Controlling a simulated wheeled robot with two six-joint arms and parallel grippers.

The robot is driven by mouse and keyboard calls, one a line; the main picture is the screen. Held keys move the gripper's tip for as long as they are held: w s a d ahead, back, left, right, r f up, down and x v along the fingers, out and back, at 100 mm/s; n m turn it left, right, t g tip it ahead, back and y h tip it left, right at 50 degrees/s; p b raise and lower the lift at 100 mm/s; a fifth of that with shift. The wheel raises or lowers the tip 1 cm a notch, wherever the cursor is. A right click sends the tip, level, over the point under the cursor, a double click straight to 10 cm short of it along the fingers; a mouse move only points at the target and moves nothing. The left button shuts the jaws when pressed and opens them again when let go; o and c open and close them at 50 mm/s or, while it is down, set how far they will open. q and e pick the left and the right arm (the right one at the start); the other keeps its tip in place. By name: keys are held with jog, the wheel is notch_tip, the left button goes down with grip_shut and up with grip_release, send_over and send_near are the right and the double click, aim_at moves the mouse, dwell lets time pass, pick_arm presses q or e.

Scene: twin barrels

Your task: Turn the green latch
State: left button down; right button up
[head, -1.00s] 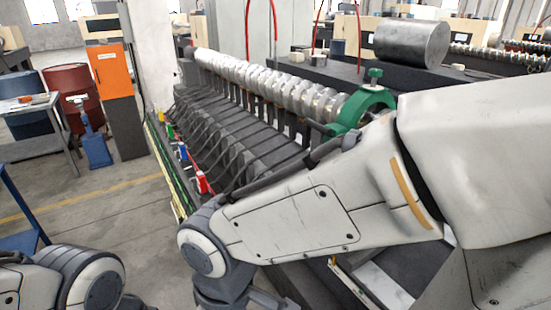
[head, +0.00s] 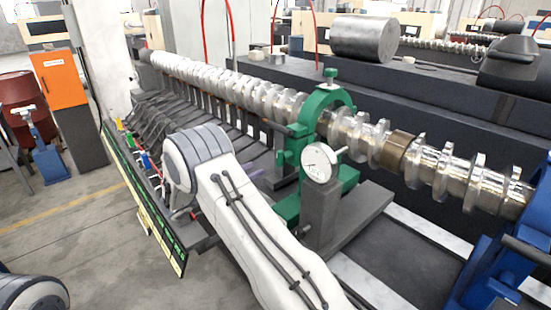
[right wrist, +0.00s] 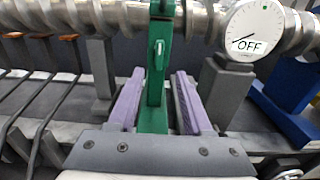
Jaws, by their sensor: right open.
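A green ring-shaped frame (head: 327,100) with a knob on top stands around the crankshaft in the head view. In the right wrist view a narrow upright green piece (right wrist: 154,85) with a small pale-green lever (right wrist: 157,52) is in the middle; I cannot tell for sure which part is the latch. My right gripper (right wrist: 158,80) is open, its two purple-padded fingers on either side of the green piece, with visible gaps. My left gripper is out of view.
A dial gauge (head: 320,163) on a grey block stands right of the green frame; its face reads OFF in the right wrist view (right wrist: 252,32). The long crankshaft (head: 250,95) runs behind. A blue stand (head: 495,255) is at the right. Dark cables lie at left.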

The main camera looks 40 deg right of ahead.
aim_at(277, 158)
jog(key=d+p, duration=0.1)
jog(key=d, duration=0.2)
jog(key=d+p, duration=0.1)
jog(key=d, duration=0.2)
jog(key=d+p, duration=0.1)
jog(key=d, duration=0.2)
jog(key=shift+w+d+r+p, duration=0.1)
jog(key=shift+w+p, duration=0.3)
jog(key=shift+d, duration=0.55)
grip_shut()
